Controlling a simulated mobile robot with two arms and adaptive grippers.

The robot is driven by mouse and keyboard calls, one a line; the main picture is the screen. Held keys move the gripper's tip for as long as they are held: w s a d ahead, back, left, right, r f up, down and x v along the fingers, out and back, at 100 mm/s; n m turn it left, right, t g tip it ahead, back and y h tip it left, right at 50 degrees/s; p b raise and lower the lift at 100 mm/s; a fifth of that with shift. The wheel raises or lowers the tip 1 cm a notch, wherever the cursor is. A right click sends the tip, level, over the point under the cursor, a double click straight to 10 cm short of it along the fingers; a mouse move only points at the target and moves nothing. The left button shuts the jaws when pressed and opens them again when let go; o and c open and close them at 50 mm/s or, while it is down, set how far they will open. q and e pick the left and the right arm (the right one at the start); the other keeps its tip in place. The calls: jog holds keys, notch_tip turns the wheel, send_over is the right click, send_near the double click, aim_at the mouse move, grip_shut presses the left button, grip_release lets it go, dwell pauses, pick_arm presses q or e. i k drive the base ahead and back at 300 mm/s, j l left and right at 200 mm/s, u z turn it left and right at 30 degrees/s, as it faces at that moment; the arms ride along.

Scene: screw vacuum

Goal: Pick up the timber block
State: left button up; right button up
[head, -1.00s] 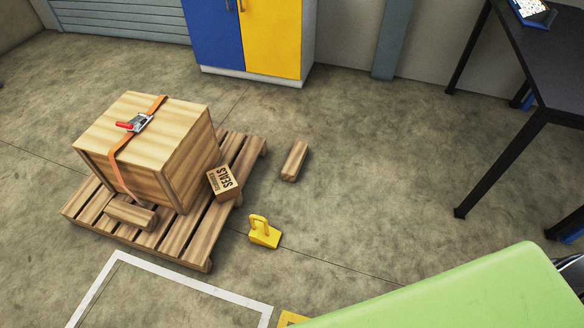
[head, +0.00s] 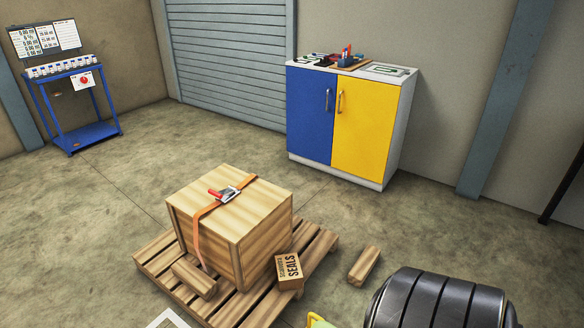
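A timber block (head: 364,265) lies on the floor just right of the pallet, apart from it. A second, similar timber block (head: 194,278) lies on the pallet (head: 155,257) against the front of the strapped wooden crate (head: 230,222). Neither block is being touched by anything of mine that I can see. Neither of my grippers is in view.
A small box marked SEALS (head: 288,271) sits at the pallet's right edge. A yellow object (head: 318,321) is cut off at the bottom. A dark ribbed cylinder (head: 437,297) fills the lower right. A blue-and-yellow cabinet (head: 333,118) and blue trolley (head: 97,132) stand behind; floor between is clear.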

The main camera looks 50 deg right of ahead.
aim_at(356, 276)
jog(key=l+u, duration=0.3)
jog(key=k+l+u, duration=0.1)
jog(key=l+u, duration=0.2)
jog(key=l, duration=0.2)
jog(key=k+l+u, duration=0.1)
jog(key=l+u, duration=0.2)
jog(key=k+l+u, duration=0.3)
jog(key=l, duration=0.15)
jog(key=k+l, duration=0.15)
jog(key=l, duration=0.2)
jog(key=k+l, duration=0.15)
jog(key=l, duration=0.2)
jog(key=k+l, duration=0.15)
jog(key=l, duration=0.2)
jog(key=k+l, duration=0.15)
jog(key=l, duration=0.25)
jog(key=k+l, duration=0.15)
jog(key=l, duration=0.2)
jog(key=k+l, duration=0.15)
jog(key=l, duration=0.2)
jog(key=k+l, duration=0.15)
jog(key=l, duration=0.2)
